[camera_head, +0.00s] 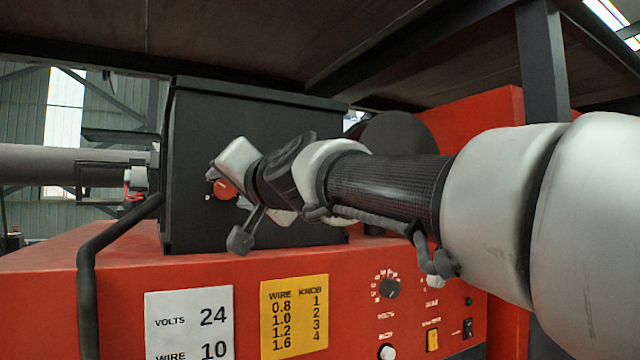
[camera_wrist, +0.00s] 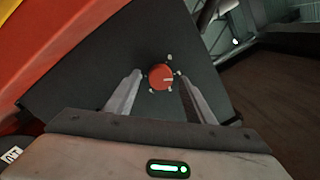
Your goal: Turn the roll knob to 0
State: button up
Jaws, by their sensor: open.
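The roll knob is a red round knob (camera_head: 222,189) on the front face of a dark box (camera_head: 240,120). In the wrist view the red knob (camera_wrist: 161,77) has a pale pointer line toward the right of the picture and small pale marks around it, too small to read. My gripper (camera_wrist: 160,88) is open, with one finger on each side of the knob and gaps showing between fingers and knob. The fingertips look close to the box face; contact cannot be told. In the head view my gripper (camera_head: 224,170) partly covers the knob.
The dark box stands on a red machine (camera_head: 120,240) with a volts sign (camera_head: 190,322), a yellow wire-knob chart (camera_head: 294,315) and a black dial (camera_head: 389,288). A dark cable (camera_head: 88,280) hangs at the left. A dark beam structure (camera_head: 230,40) runs overhead.

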jog(key=shift+w+a, duration=0.1)
jog(key=shift+w, duration=0.05)
jog(key=shift+c, duration=0.3)
jog(key=c, duration=1)
jog(key=shift+n, duration=0.3)
jog(key=n+b, duration=0.2)
jog(key=n, duration=0.4)
jog(key=shift+h+b, duration=0.3)
jog(key=shift+b, duration=0.05)
jog(key=n+b, duration=0.1)
jog(key=n, duration=0.3)
jog(key=shift+a+n, duration=0.15)
jog(key=shift+n, duration=0.25)
jog(key=shift+r, duration=0.1)
